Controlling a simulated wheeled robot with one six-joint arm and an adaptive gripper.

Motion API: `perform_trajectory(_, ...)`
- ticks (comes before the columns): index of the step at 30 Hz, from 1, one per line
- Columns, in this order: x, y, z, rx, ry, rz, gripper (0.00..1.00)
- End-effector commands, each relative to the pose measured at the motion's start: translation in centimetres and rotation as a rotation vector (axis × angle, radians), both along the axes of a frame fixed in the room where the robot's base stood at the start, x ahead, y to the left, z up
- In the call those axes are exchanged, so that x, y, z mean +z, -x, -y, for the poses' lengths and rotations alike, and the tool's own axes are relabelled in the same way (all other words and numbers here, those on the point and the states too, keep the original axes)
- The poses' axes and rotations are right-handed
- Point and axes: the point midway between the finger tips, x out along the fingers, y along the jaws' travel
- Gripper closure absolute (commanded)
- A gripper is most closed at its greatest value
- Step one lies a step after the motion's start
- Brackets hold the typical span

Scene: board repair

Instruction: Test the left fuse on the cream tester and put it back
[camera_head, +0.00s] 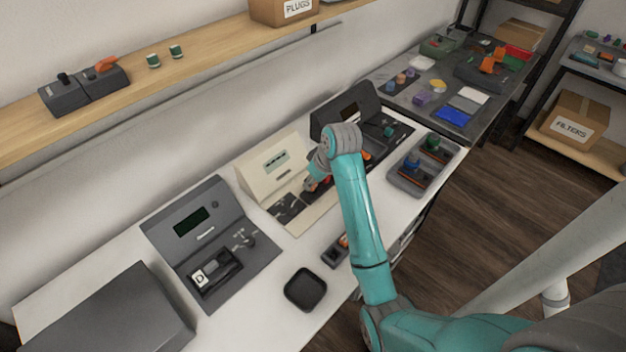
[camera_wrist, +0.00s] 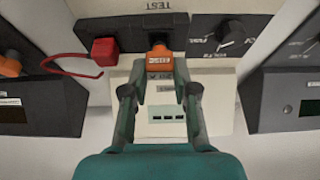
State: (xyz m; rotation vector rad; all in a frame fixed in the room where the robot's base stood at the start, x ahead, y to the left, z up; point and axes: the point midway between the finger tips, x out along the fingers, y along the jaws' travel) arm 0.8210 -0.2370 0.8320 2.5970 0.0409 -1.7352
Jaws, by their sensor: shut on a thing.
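The cream tester (camera_head: 268,160) stands on the white bench in the head view, with its small screen on the sloped back. My gripper (camera_wrist: 160,68) is shut on an orange fuse (camera_wrist: 158,60). The fuse is at the dark strip's slot; I cannot tell how deep it sits. In the head view my gripper (camera_head: 316,181) is over the tester's front right, and my arm hides part of it.
A red plug (camera_wrist: 104,50) with a red wire sits close left of the fuse in the wrist view. A dial (camera_wrist: 232,36) is at right. A dark grey device (camera_head: 192,222) and a black tray (camera_head: 305,289) are left and front. A grey tray (camera_head: 399,184) stands at right.

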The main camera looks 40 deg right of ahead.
Motion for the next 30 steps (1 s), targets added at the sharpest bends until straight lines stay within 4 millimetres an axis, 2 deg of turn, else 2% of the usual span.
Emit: perform_trajectory(30, -0.82, 0.01, 0.00, 0.000, 0.000, 0.000, 0.96)
